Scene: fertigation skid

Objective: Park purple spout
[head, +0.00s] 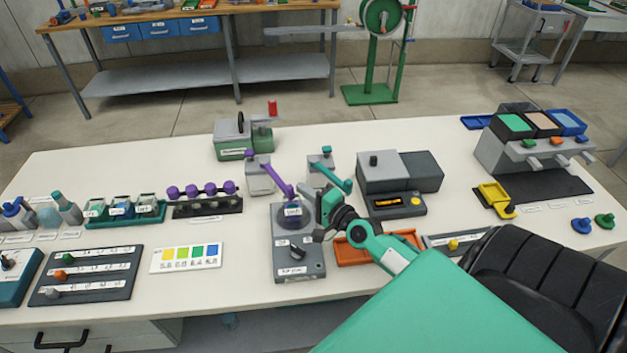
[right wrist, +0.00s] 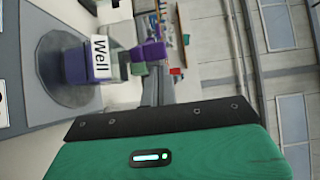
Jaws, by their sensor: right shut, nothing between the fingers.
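The purple spout (head: 279,178) is an arm on a grey dispenser (head: 260,174) at the middle of the bench. It slants down to the right, its tip near or over a purple vessel (head: 292,223) on a grey stirrer-like unit (head: 287,262). In the right wrist view the vessel (right wrist: 75,66) bears the label "Well" and stands on a dark disc; the purple spout (right wrist: 148,52) shows beside it. My right gripper (head: 322,206) is shut and empty, just right of the vessel, apart from the spout as far as I can tell. My left gripper is not in view.
A teal spout (head: 338,179) on a second dispenser stands close behind my right gripper. A grey machine (head: 400,172) stands to the right, and an orange tray (head: 357,250) lies partly behind my arm. A purple-knobbed rack (head: 207,206) is at left. Bare bench lies at back left.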

